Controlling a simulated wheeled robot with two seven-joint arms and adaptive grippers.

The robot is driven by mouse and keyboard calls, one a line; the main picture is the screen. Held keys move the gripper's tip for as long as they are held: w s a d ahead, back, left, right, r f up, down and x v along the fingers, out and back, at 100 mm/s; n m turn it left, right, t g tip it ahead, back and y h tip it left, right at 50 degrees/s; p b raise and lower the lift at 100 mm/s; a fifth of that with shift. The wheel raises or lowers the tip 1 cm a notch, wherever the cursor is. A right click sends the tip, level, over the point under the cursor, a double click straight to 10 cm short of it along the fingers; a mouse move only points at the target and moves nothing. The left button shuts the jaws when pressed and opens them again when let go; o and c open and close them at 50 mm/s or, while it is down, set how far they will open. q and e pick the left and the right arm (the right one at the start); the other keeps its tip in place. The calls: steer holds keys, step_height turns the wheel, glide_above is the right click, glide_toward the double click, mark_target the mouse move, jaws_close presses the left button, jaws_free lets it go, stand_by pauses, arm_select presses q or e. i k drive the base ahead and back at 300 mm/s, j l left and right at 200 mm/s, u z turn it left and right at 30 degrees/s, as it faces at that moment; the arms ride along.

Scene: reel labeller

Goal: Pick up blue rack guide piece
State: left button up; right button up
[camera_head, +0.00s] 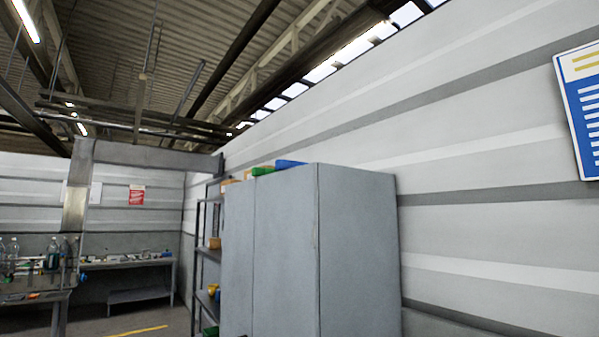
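No part of either gripper shows in the head view. A flat blue object (289,164) lies on top of the grey cabinet, beside a green object (262,171). I cannot tell whether this blue object is the rack guide piece; only its edge shows above the cabinet top. No other thing in view can be made out as the blue rack guide piece.
The tall grey cabinet (285,255) stands in the middle against the white wall (480,240). A dark shelf rack (207,255) with small yellow items is left of it. A workbench (125,264) stands at the back left. Bottles (52,255) stand at far left. Some floor shows at lower left.

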mark_target(281, 165)
steer(key=i+j+z, duration=0.3)
steer(key=i+j, duration=0.2)
steer(key=i+j+z, duration=0.15)
steer(key=j, duration=0.3)
steer(key=i+j+z, duration=0.3)
steer(key=j, duration=0.45)
steer(key=i+j+z, duration=0.15)
steer(key=j, duration=0.3)
steer(key=i+j+z, duration=0.15)
steer(key=j, duration=0.25)
steer(key=i+j+z, duration=0.15)
steer(key=j, duration=0.3)
steer(key=i, duration=0.05)
